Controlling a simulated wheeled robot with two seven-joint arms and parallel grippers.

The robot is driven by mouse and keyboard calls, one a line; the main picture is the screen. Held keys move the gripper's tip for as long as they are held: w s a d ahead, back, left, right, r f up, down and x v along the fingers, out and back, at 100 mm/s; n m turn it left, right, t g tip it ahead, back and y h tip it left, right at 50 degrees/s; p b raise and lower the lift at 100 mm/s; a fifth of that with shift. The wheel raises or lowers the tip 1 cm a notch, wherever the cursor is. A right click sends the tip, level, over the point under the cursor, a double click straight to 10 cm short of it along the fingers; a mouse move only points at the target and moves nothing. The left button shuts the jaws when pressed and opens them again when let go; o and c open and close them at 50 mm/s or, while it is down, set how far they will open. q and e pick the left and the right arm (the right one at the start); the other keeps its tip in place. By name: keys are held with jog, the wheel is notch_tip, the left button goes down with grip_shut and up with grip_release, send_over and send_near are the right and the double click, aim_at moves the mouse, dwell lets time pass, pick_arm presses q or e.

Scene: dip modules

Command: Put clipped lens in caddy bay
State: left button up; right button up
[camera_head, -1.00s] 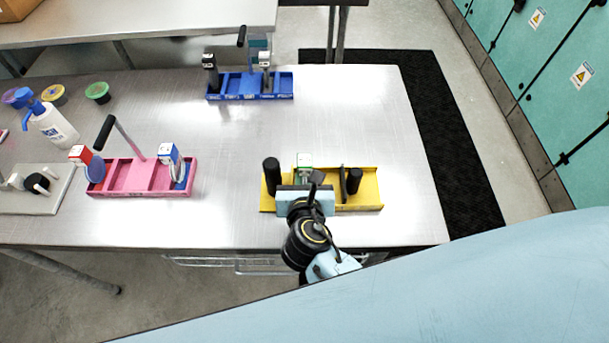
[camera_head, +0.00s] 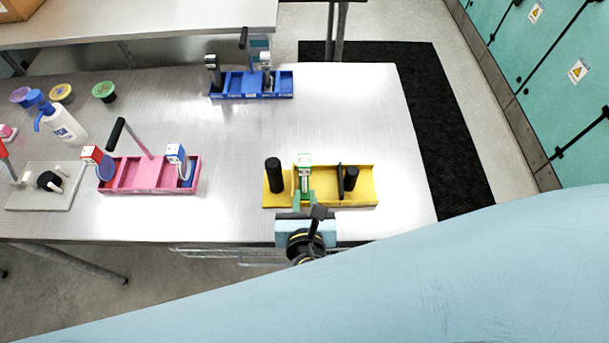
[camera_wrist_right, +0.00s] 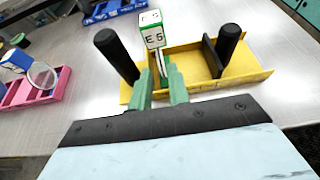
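The yellow caddy (camera_head: 359,198) stands near the front edge of the table. A lens piece with a white and green block (camera_head: 304,160) stands upright in its left part. In the right wrist view the block (camera_wrist_right: 153,38) reads E5, and the lens below it shows nearly edge-on. My right gripper (camera_head: 303,197) is at the caddy's front side. In the right wrist view its green fingers (camera_wrist_right: 159,78) are apart, with the lens just beyond or between their tips. I cannot tell whether they touch it. My left gripper is not in view.
Black posts (camera_head: 273,175) rise from the yellow caddy. A pink caddy (camera_head: 150,176) with red and blue tagged lenses stands left. A blue caddy (camera_head: 250,88) stands at the back. A white bottle (camera_head: 66,127), coloured pots and a grey plate (camera_head: 34,198) are far left. The middle is clear.

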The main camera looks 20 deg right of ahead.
jog(key=shift+p+v, duration=0.4)
jog(key=shift+v, duration=1.2)
